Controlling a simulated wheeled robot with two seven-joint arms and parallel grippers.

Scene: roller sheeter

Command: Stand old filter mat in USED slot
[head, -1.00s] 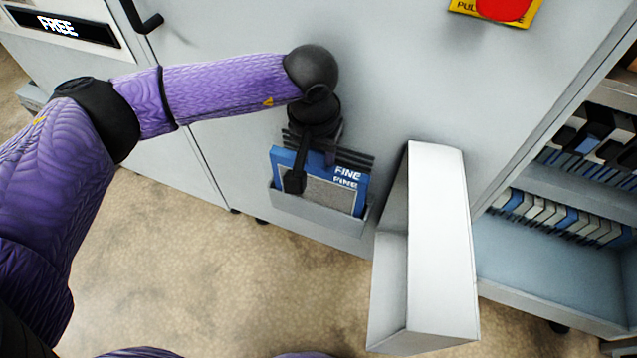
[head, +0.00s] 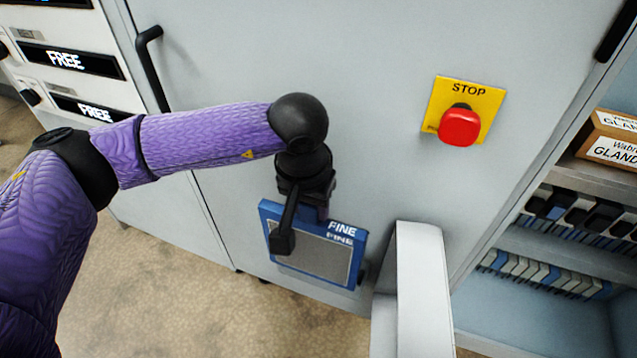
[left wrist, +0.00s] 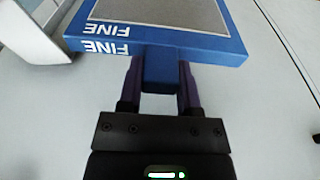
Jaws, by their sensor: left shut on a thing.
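The filter mat (head: 318,258) has a blue frame, a grey mesh and the word FINE on its top edge. My left gripper (head: 318,208) is shut on the blue tab at the middle of the mat's top edge. In the left wrist view, both fingers (left wrist: 160,85) close on that tab, and the mat (left wrist: 160,42) extends beyond them. The mat hangs upright, slightly tilted, in front of the grey cabinet and hides most of what is behind it. I cannot make out a slot labelled USED. My right gripper is not in view.
A white open box-like part (head: 420,260) stands close to the mat's right. A red STOP button (head: 459,126) is on the cabinet front (head: 370,60). An open shelf (head: 540,315) with blue and grey slats is at right. FREE displays (head: 70,60) are at upper left.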

